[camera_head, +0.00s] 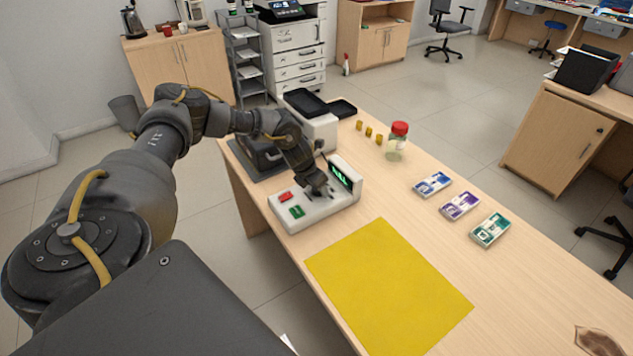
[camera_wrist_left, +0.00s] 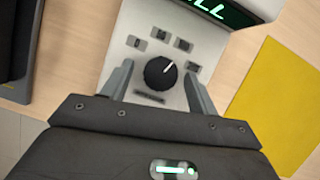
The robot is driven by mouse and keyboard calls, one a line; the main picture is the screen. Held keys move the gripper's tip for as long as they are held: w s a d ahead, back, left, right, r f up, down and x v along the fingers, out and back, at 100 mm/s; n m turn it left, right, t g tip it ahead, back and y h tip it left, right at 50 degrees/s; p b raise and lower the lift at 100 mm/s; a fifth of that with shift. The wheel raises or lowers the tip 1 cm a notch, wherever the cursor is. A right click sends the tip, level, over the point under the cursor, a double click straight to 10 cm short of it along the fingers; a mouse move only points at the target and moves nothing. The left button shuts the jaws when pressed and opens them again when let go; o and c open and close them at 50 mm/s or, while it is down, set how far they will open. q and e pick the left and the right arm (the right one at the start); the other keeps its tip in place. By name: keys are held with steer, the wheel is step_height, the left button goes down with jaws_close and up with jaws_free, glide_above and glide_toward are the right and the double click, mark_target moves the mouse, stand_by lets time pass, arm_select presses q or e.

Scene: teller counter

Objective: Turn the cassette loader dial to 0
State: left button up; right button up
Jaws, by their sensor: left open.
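The cassette loader (camera_head: 335,207) is a pale box on the wooden counter, with a red button, a green button and a lit green display (camera_head: 341,176). In the left wrist view its black round dial (camera_wrist_left: 160,73) shows, with a white pointer line tilted up and slightly right. Several small dark labels surround the dial; their marks are too small to read. My left gripper (camera_head: 318,190) is over the loader panel. In the left wrist view its two fingers (camera_wrist_left: 157,82) are open, one on each side of the dial, with gaps between. My right gripper is not in view.
A yellow mat (camera_head: 388,287) lies in front of the loader. Banknote bundles (camera_head: 460,205), a red-lidded jar (camera_head: 397,142) and small yellow items (camera_head: 368,132) stand to the right and behind. A white machine with a black tray (camera_head: 307,103) stands behind the loader.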

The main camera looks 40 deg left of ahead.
arm_select(q)
steer(key=shift+w+f, duration=0.1)
steer(key=shift+f, duration=0.05)
steer(key=c, duration=1)
